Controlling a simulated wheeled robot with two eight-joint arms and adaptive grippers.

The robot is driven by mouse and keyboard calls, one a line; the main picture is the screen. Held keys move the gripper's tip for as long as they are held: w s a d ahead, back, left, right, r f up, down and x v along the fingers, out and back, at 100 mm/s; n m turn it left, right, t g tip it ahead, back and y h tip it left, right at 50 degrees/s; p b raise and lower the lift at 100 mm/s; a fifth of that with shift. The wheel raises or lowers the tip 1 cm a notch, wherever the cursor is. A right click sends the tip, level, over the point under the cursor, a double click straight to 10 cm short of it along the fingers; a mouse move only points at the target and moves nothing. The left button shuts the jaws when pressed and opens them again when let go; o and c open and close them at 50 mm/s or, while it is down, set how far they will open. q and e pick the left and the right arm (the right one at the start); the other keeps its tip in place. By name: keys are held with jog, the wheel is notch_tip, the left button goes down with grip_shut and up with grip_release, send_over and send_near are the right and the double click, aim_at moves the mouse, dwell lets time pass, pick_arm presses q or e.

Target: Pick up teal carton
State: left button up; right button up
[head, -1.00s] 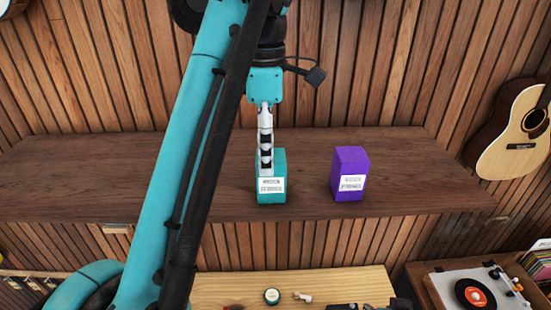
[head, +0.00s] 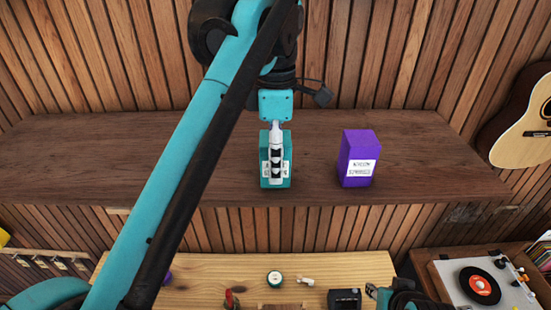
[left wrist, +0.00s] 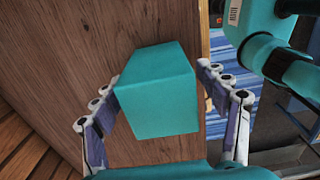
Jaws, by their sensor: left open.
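The teal carton (head: 265,148) stands upright on the wooden shelf (head: 110,160), with a white label on its front that is partly hidden. My left gripper (head: 276,165) reaches down over it, and its pale jointed finger overlaps the carton's front in the head view. In the left wrist view the carton (left wrist: 155,92) sits between the two spread fingers of the left gripper (left wrist: 158,78). The gripper is open.
A purple carton (head: 357,160) stands to the right on the same shelf, with clear space between. A slatted wood wall rises behind. A guitar (head: 522,125) hangs at right. Below are a wooden table (head: 215,275) with small items and a record player (head: 462,287).

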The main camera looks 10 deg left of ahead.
pick_arm(q)
jog(key=shift+s, duration=0.15)
jog(key=c, duration=1.3)
